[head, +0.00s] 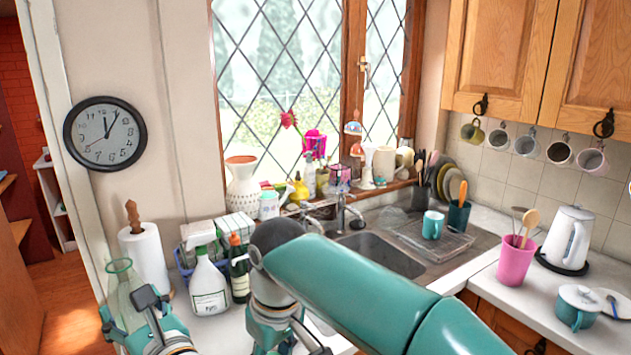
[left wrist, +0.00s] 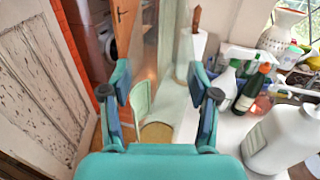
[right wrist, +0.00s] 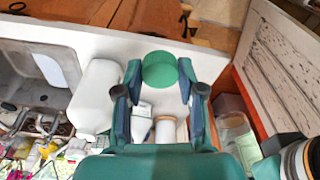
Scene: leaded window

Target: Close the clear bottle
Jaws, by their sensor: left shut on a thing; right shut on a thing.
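The clear bottle (head: 122,292) stands upright at the left end of the worktop in the head view, its flared mouth open. My left gripper (head: 150,302) is shut on its body, below the mouth. In the left wrist view the see-through bottle (left wrist: 165,65) is between the fingers of that gripper (left wrist: 160,88). My right gripper (right wrist: 160,88) is shut on a round green cap (right wrist: 160,68), seen in the right wrist view. In the head view my right gripper is to the right of the bottle, low in the picture, and the cap is not visible.
A spray bottle (head: 209,285), a dark bottle (head: 239,270) and a paper-towel roll (head: 147,262) stand close behind the clear bottle. A large white jug (left wrist: 285,140) stands on the worktop to the right. The sink (head: 385,254) is further right.

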